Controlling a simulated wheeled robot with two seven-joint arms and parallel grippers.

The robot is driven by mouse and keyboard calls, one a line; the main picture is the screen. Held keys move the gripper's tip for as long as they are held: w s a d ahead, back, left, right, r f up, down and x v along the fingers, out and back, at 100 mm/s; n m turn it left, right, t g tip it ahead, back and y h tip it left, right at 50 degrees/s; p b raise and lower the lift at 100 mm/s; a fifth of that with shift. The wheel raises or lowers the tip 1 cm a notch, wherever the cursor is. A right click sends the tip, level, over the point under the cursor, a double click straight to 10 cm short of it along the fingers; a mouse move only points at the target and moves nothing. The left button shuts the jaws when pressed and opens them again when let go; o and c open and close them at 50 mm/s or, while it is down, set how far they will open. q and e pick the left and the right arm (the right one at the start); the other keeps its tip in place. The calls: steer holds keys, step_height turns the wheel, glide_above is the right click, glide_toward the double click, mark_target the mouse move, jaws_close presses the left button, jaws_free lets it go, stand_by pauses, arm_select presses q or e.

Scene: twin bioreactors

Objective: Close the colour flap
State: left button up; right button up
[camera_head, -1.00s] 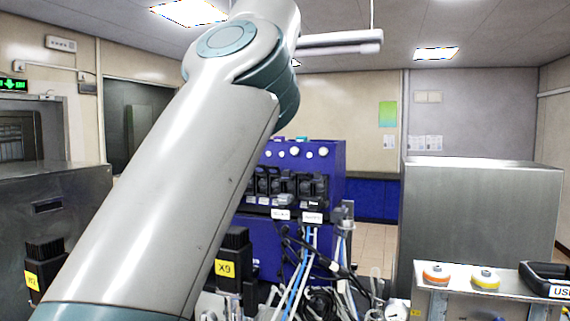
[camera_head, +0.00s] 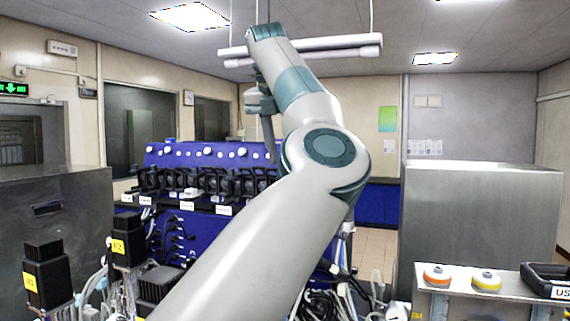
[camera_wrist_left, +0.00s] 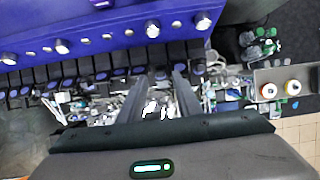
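My left gripper (camera_head: 266,132) hangs downward from its raised arm, in front of the upper part of the blue bioreactor cabinet (camera_head: 230,222). In the left wrist view its two dark fingers (camera_wrist_left: 160,78) stand apart with nothing visible gripped between them. The cabinet also shows along the top of that view (camera_wrist_left: 108,22), with white knobs and a row of black pump units below. I cannot pick out the colour flap in either view; my arm covers the right part of the cabinet. My right gripper is not in view.
Black motor blocks (camera_head: 46,275) with yellow labels, tubes and cables crowd the area below the cabinet. A metal shelf (camera_head: 455,300) with an orange and a yellow round piece stands at right. Large grey metal boxes (camera_head: 480,215) flank both sides. A lamp bar (camera_head: 345,42) hangs above.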

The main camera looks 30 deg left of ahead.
arm_select(q)
steer(key=shift+p+x, duration=0.4)
steer(key=shift+x, duration=1.4)
jaws_close()
